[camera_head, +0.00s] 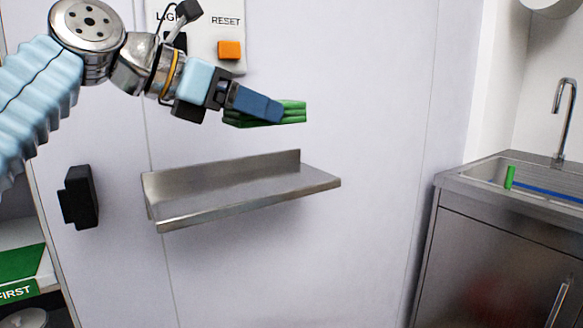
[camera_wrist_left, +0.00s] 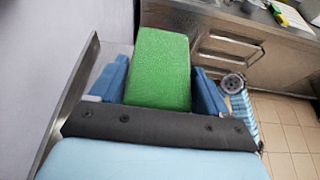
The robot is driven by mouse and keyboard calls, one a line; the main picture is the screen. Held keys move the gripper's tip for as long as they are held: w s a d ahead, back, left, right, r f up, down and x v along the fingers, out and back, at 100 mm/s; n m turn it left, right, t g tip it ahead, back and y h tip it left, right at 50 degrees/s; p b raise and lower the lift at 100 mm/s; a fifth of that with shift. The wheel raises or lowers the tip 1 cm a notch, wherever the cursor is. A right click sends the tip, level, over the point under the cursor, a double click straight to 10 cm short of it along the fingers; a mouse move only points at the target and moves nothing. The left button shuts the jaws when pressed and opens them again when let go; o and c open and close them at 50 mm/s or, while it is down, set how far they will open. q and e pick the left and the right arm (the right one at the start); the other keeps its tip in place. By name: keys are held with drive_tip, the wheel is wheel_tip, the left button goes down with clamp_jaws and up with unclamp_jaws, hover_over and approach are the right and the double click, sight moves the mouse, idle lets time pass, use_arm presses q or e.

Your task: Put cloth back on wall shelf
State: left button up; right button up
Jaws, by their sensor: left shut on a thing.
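A folded green cloth (camera_head: 293,112) is held in my left gripper (camera_head: 262,105), above the metal wall shelf. In the left wrist view the cloth (camera_wrist_left: 161,68) sits between the two blue fingers of the left gripper (camera_wrist_left: 160,88). The bare, empty metal wall shelf (camera_head: 235,188) is fixed to the pale wall below the gripper, with a visible gap between cloth and shelf. Part of the shelf (camera_wrist_left: 75,95) shows at the left of the wrist view. My right gripper is not seen in the head view.
A panel with an orange RESET button (camera_head: 229,50) is on the wall behind my left arm. A black wall fitting (camera_head: 78,197) is left of the shelf. A steel sink unit (camera_head: 510,235) with a tap (camera_head: 566,110) stands at right. The wall right of the shelf is clear.

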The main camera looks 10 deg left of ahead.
use_arm(q)
drive_tip(key=w+d+f, duration=0.2)
drive_tip(key=w+f, duration=0.2)
drive_tip(key=w, duration=0.3)
hover_over(284, 180)
drive_tip(key=f, duration=0.4)
drive_tip(key=shift+s, duration=0.35)
drive_tip(key=shift+w+f+b, duration=0.15)
drive_tip(key=shift+f+b, duration=0.1)
drive_tip(key=shift+f, duration=0.75)
drive_tip(key=shift+w+f+b, duration=0.15)
drive_tip(key=shift+f+b, duration=0.05)
drive_tip(key=shift+f, duration=0.8)
drive_tip(key=shift+f, duration=0.2)
drive_tip(key=o, duration=1)
drive_tip(key=shift+r, duration=0.1)
drive_tip(key=shift+s+a+r, duration=0.1)
drive_tip(key=shift+r, duration=0.1)
drive_tip(key=v, duration=1.1)
drive_tip(key=shift+s+a+r, duration=0.15)
drive_tip(key=shift+s, duration=0.1)
